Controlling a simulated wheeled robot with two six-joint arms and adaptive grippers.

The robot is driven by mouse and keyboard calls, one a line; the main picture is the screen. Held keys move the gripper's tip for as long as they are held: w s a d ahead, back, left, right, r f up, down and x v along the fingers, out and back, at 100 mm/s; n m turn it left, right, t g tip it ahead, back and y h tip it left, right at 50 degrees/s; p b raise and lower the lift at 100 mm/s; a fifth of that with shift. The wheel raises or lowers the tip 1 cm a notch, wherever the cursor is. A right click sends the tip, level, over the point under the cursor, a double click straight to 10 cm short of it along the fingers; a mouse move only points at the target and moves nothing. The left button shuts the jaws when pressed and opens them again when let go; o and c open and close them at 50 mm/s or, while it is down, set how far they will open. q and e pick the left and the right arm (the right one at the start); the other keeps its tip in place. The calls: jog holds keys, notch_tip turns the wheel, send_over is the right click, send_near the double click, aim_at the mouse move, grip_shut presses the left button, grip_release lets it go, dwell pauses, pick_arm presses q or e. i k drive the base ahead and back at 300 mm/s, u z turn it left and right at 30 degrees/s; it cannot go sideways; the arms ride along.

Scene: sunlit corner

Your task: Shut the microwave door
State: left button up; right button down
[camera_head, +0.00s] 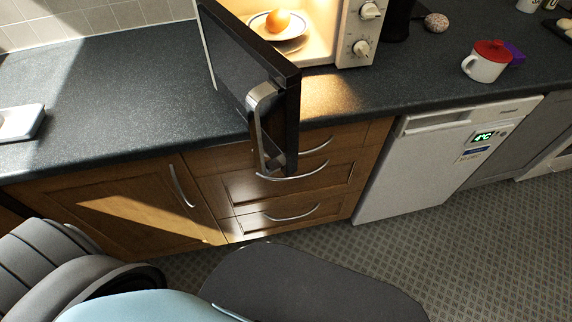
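The microwave (350,48) stands on the dark counter, its lit inside facing me. Its dark door (238,70) is wide open, swung out to the left and reaching past the counter's front edge. The silver door handle (258,115) is on the door's near end. Inside, a round orange-brown item (278,20) sits on a plate (297,36). Neither of my grippers shows in the head view. Only parts of my own body fill the lower left and bottom.
A white mug with a red top (486,62) and a speckled round object (436,22) stand on the counter (120,85) to the right. A white object (20,122) lies at far left. Wooden drawers (290,185) and a white appliance (440,160) are below. Counter left of the door is mostly clear.

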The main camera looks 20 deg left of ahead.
aim_at(262, 87)
jog(key=k, duration=0.7)
jog(key=u, duration=1)
jog(key=i, duration=0.5)
jog(key=u, duration=0.05)
